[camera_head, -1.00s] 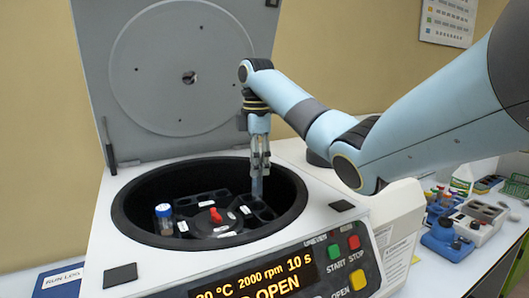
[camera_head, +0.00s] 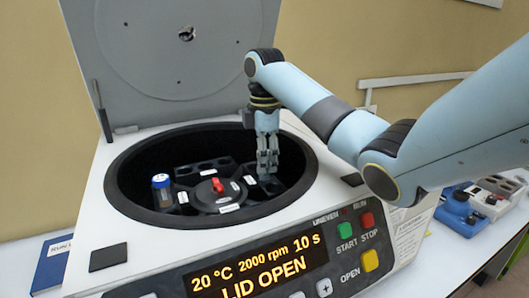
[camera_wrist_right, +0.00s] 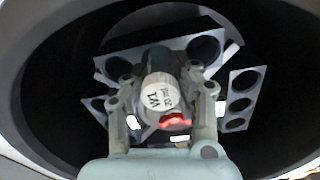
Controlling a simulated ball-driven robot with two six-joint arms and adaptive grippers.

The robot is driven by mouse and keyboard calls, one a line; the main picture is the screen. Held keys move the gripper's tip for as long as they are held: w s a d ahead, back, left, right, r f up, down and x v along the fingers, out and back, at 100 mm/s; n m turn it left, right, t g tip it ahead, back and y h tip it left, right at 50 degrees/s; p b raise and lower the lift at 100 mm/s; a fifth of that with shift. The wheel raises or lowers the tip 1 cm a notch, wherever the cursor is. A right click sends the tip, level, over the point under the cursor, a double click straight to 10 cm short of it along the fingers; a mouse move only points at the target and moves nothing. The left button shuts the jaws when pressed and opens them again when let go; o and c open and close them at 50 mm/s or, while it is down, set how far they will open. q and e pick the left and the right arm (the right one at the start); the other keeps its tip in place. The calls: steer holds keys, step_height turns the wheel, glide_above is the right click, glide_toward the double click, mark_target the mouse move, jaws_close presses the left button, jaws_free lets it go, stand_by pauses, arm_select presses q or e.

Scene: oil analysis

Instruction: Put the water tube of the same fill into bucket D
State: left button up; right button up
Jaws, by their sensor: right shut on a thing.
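My right gripper (camera_head: 267,172) reaches down inside the open centrifuge bowl, over the bucket at the right rear of the rotor. It is shut on a tube with a pale, hand-marked cap (camera_wrist_right: 160,97), seen from above in the right wrist view. The tube's lower part is hidden at the bucket (camera_wrist_right: 205,46), so I cannot tell how deep it sits. A blue-capped tube (camera_head: 162,190) stands upright in the left bucket. Small white labels mark the buckets, but they are too small to read, so I cannot tell which is D. My left gripper is not in view.
The rotor's red knob (camera_head: 217,186) stands up at the bowl's centre. The bowl rim (camera_head: 126,232) surrounds the gripper, and the raised lid (camera_head: 170,70) is behind. The display (camera_head: 258,270) reads LID OPEN. A blue rack (camera_head: 455,212) is on the right bench.

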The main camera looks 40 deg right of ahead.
steer(key=shift+w+f, duration=0.15)
steer(key=shift+w, duration=0.05)
steer(key=o, duration=1.1)
steer(key=shift+c, duration=0.2)
